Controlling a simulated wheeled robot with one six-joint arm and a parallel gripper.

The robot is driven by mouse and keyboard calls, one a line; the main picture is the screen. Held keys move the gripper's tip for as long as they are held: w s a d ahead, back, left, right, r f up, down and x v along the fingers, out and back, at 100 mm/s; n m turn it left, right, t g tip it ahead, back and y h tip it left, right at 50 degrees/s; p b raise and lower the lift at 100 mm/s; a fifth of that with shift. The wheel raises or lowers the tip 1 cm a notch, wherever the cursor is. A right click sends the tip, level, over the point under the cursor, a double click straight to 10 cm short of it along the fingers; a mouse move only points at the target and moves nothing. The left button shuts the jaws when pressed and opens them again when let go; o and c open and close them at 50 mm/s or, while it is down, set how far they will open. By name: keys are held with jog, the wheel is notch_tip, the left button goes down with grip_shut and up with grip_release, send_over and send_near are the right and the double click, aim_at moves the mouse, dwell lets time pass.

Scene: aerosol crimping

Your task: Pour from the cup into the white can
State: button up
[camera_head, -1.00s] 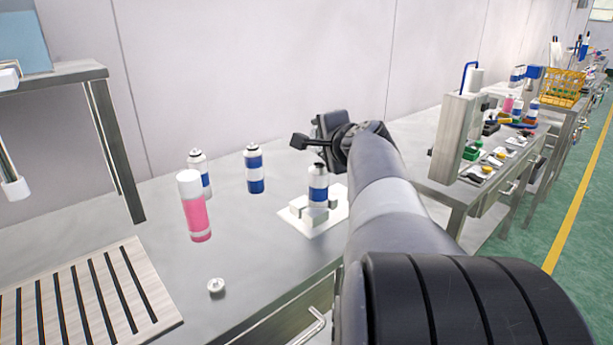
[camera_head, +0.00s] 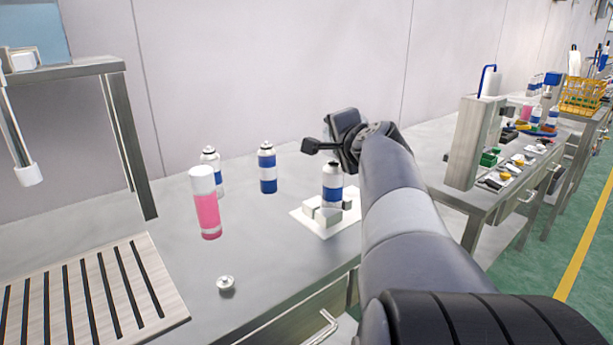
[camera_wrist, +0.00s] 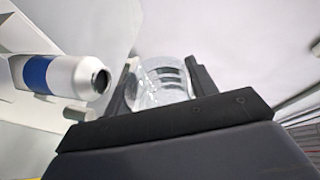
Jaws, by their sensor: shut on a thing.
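My gripper (camera_head: 335,146) is shut on a clear, see-through cup (camera_wrist: 163,82), which sits between the two black fingers in the wrist view. In the head view the cup is mostly hidden by my gripper and cannot be made out clearly. The white can (camera_head: 332,186) with a blue band stands upright in a small fixture, just below my gripper in the picture. In the wrist view the can (camera_wrist: 62,76) is at the left, with a dark round opening facing the cup. The cup is apart from the can there. Whether the cup holds liquid cannot be told.
Two more blue-banded cans (camera_head: 267,168) and a pink bottle with a white cap (camera_head: 206,205) stand left of the fixture (camera_head: 312,224). A small white cap piece (camera_head: 226,284) lies near the front edge. A slatted board (camera_head: 160,285) is at the left.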

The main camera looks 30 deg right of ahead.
jog(key=shift+a+f+b, duration=0.1)
jog(key=shift+b, duration=0.55)
jog(key=shift+a+n+t+b, duration=0.15)
jog(key=shift+n+t+b, duration=0.35)
jog(key=shift+b, duration=0.4)
jog(key=shift+r, duration=0.3)
dwell(0.6)
jog(key=shift+r+g+p, duration=0.25)
jog(key=shift+g+p, duration=0.15)
jog(key=shift+p, duration=0.8)
jog(key=m+p, duration=0.1)
jog(key=p, duration=0.2)
jog(key=shift+d+r+m+g+y, duration=0.1)
jog(key=shift+d+m+g+y, duration=0.2)
jog(key=shift+d+m+y, duration=0.1)
jog(key=shift+d+p, duration=0.1)
jog(key=shift+p, duration=0.4)
